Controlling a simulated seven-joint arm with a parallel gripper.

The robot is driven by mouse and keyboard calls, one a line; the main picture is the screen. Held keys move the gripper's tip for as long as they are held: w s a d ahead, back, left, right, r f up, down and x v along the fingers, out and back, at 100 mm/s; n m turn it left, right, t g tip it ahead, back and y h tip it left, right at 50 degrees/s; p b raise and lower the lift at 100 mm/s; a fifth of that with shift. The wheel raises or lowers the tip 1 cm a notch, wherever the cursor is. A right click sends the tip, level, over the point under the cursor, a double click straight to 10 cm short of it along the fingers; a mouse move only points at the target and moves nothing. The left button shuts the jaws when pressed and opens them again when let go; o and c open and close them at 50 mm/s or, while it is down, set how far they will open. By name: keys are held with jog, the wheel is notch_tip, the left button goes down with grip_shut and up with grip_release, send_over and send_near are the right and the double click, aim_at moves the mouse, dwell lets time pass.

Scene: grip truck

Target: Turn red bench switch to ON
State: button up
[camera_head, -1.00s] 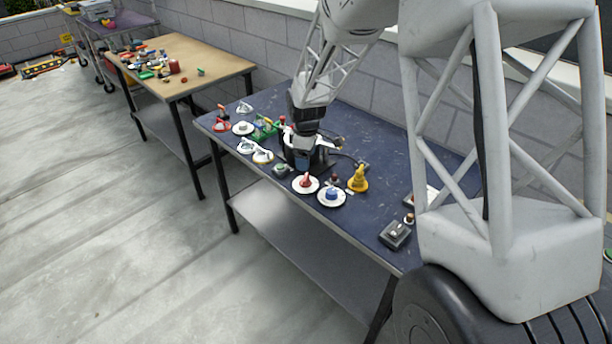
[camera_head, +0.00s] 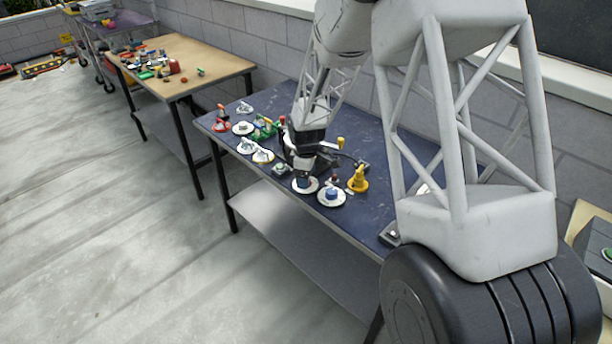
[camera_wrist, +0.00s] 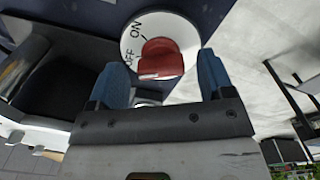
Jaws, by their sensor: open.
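The red switch (camera_wrist: 161,56) is a red knob on a round white plate (camera_wrist: 130,46) marked ON and OFF, at the top of the wrist view. I cannot tell clearly which mark the knob points to. In the head view its white plate (camera_head: 296,187) is at the front edge of the blue bench, and my gripper hides the knob. My gripper (camera_head: 305,180) is above the plate, with its fingers downward. In the wrist view my gripper (camera_wrist: 161,72) has its blue fingertips apart, one on each side of the knob. Nothing is held between them.
A blue knob (camera_head: 331,191) on a white plate and a yellow device (camera_head: 358,180) stand close to the right. Several more switches stand to the left on the blue bench (camera_head: 340,128). A wooden table (camera_head: 205,64) with small parts is farther left.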

jog(key=shift+c, duration=0.3)
jog(key=c, duration=0.9)
jog(key=shift+o, duration=0.2)
jog(key=shift+f+m, duration=0.1)
jog(key=shift+m, duration=0.3)
jog(key=m, duration=1.1)
jog(key=o, duration=0.9)
